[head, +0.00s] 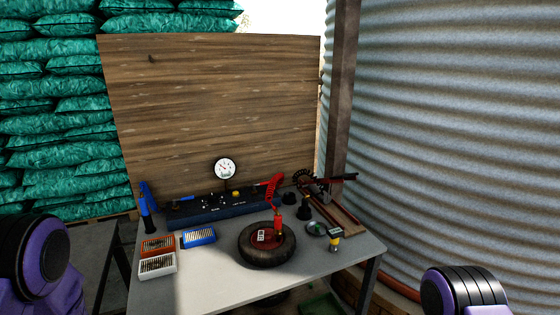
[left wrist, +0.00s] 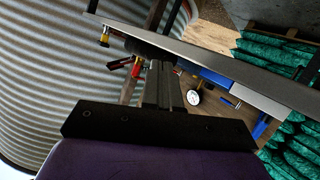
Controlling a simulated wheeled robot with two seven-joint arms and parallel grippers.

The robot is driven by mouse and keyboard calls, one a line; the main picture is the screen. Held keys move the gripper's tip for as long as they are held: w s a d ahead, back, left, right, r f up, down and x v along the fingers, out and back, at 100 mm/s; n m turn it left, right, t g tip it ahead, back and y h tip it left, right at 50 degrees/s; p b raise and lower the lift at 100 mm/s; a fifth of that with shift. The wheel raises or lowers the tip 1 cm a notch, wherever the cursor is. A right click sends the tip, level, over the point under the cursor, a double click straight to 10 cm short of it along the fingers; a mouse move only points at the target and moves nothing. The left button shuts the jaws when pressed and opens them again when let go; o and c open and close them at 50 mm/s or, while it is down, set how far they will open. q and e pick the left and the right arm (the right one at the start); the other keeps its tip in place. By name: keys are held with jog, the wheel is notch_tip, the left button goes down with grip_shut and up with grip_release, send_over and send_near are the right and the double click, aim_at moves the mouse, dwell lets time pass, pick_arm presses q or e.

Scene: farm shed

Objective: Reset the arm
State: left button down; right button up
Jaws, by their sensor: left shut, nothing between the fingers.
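My left gripper (left wrist: 160,68) shows in the left wrist view, its two dark fingers together with nothing between them. It points towards the workbench, whose edge (left wrist: 215,57) runs slantwise across that view. It looks apart from the things on the bench, though its distance is hard to judge. In the head view only purple and black links of my arms show at the lower left and lower right. My right gripper is in neither view.
On the workbench (head: 220,290) stand a wheel (head: 263,255), a blue unit (head: 215,210) with a gauge (head: 225,168), an orange box (head: 158,245), a white box (head: 157,266) and a blue box (head: 198,237). A wooden panel (head: 210,110) and corrugated wall (head: 450,130) bound the bench.

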pick_arm(q)
jog(key=s+a+f+n+g+y, duration=0.2)
jog(key=s+f+n+y, duration=0.2)
jog(key=s+f, duration=0.3)
jog(key=s+a+f+n+g+y, duration=0.2)
jog(key=s+f+n+y, duration=0.2)
jog(key=s+f, duration=0.4)
jog(key=s+a+f+n+g+y, duration=0.1)
jog(key=s+g, duration=0.1)
jog(key=s, duration=0.4)
jog(key=s+a+f+n+g+y, duration=0.1)
jog(key=s+n+g+y, duration=0.1)
jog(key=s, duration=0.3)
jog(key=shift+s+a+f, duration=0.2)
jog(key=shift+s+f, duration=0.05)
jog(key=shift+s, duration=0.1)
